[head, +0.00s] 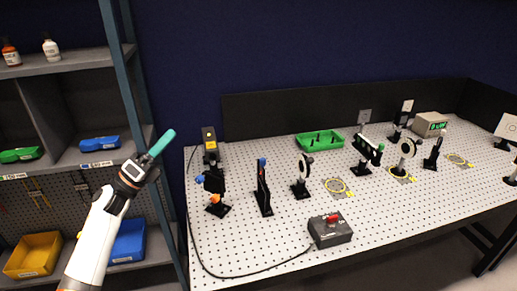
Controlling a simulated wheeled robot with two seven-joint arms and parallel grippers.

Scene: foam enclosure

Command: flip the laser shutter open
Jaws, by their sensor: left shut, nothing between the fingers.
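My left gripper (161,143) has teal fingers that are shut and empty. It is raised in front of the shelf upright, left of the optics table and apart from everything on it. A black box with a yellow label (209,139), which looks like the laser, stands at the table's back left. Just in front of it is a black post-mounted device (214,183) with a blue knob and an orange part low down. It may be the shutter, but its flap position is too small to tell. My right gripper is not in view.
The perforated table (270,245) holds several black optic mounts to the right. A grey control box (330,229) with a red switch sits near the front edge, its cable looping left. A green tray (319,140) is behind. Shelves (75,158) with bins flank my left arm.

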